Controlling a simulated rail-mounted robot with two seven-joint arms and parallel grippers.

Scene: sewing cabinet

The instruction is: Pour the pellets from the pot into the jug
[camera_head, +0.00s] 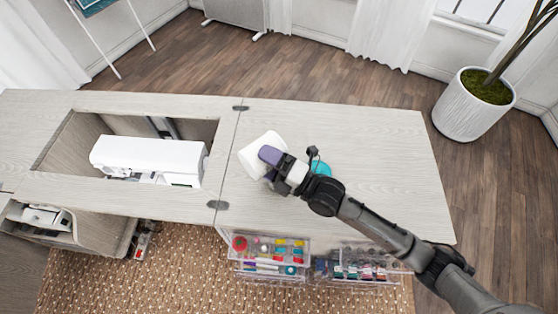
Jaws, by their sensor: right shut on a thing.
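A white round vessel (258,145), which looks like the pot, is at the left part of the cabinet's right-hand top. It looks tilted, and its inside and any pellets cannot be seen. My right gripper (270,158), with purple fingers, is shut on its right side. A teal thing (321,168), possibly the jug, shows just right of the gripper. It is mostly hidden behind my right wrist, so its shape and opening cannot be told. My left gripper is not in view.
A white sewing machine (148,160) sits in the cabinet's recess at left. The cabinet top (385,160) is bare at right. Clear drawers (268,262) with sewing supplies are at its front edge. A potted plant (470,108) stands on the floor at right.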

